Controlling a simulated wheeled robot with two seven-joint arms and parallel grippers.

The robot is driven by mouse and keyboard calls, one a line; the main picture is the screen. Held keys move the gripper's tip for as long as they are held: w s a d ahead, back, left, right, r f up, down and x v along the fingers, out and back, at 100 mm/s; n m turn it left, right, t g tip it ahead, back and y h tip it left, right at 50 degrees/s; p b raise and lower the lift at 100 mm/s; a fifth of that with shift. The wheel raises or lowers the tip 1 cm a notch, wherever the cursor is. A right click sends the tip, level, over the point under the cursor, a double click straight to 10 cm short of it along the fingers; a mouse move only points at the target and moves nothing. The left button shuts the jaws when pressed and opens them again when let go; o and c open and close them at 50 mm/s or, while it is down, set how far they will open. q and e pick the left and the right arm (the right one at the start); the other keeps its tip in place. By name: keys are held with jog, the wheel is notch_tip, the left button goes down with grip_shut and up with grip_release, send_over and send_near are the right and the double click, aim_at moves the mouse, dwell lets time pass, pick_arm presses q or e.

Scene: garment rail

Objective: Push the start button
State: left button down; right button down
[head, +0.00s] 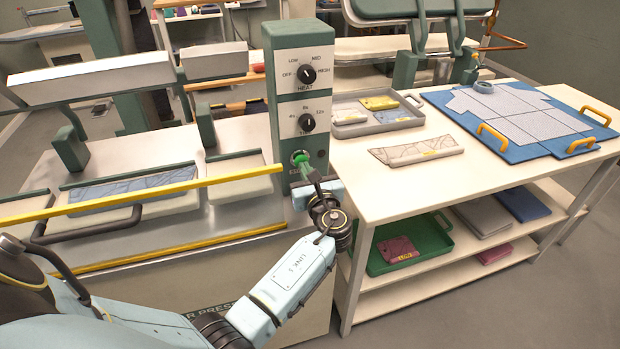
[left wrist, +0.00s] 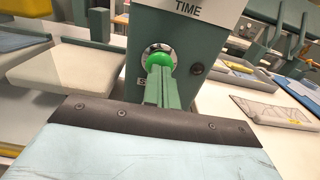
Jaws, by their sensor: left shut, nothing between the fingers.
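The green start button (left wrist: 161,61) sits in a round metal collar low on the green control post (head: 297,75). In the head view the button (head: 299,156) shows just above my left gripper (head: 308,166). The left gripper (left wrist: 158,75) is shut and empty, its fingertips at the button's face in the left wrist view. The fingers hide the lower part of the button. I cannot tell if they touch it or how far it is pressed. The heat dial (head: 306,75) and the time dial (head: 306,122) are above it. My right gripper is not in view.
Yellow bars (head: 150,191) run along the press front, left of the post. To the right, a table (head: 380,200) holds a grey tray (head: 372,128) of packets, a folded cloth (head: 418,151) and a blue board (head: 437,100). A green tray (head: 437,240) is on its shelf.

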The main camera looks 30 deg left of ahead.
pick_arm(q)
jog(key=shift+a, duration=0.1)
jog(key=shift+w+a+r, duration=0.45)
jog(key=shift+w+a, duration=0.1)
jog(key=shift+a, duration=0.25)
jog(key=shift+d, duration=0.1)
jog(key=p+v, duration=0.1)
jog(key=v, duration=1.3)
jog(key=shift+d+f+p, duration=0.35)
jog(key=shift+f, duration=0.1)
